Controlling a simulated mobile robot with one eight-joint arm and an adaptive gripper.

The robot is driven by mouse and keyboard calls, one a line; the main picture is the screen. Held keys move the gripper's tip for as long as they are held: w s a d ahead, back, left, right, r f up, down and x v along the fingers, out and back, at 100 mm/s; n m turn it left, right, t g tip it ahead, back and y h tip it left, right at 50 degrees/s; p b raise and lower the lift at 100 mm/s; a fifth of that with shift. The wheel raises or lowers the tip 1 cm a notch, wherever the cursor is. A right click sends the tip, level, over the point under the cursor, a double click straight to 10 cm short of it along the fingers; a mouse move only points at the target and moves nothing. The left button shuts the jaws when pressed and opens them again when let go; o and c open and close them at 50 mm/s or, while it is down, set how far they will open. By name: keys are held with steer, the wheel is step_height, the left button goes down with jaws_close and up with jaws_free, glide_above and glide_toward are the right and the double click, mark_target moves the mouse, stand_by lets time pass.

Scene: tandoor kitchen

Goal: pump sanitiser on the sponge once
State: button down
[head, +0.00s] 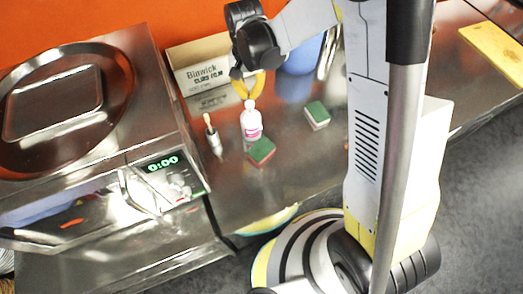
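A white pump bottle with a pink label (251,123) stands upright on the steel counter. A sponge with a green top and reddish side (261,151) lies just in front of it. A second sponge, green on top with a pale side (317,115), lies to the right, apart from the bottle. My gripper (248,93) points down above and just behind the bottle's top. Its yellow fingers are spread and hold nothing that I can see. I cannot tell whether a fingertip touches the bottle top.
A cardboard box (200,75) and a blue container (303,58) stand behind. A steel oven with a 0:00 display (163,163) borders the left. A yellow board (495,50) lies far right.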

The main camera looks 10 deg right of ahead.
mark_target(250, 103)
steer(key=shift+f, duration=0.2)
steer(key=shift+f+b, duration=2.15)
steer(key=shift+f, duration=0.05)
steer(key=shift+r, duration=0.15)
steer(key=shift+r+p, duration=1.45)
steer(key=shift+r, duration=0.8)
steer(key=shift+r, duration=0.15)
step_height(250, 103, up, 6)
steer(key=p, duration=0.3)
steer(key=shift+p, duration=0.3)
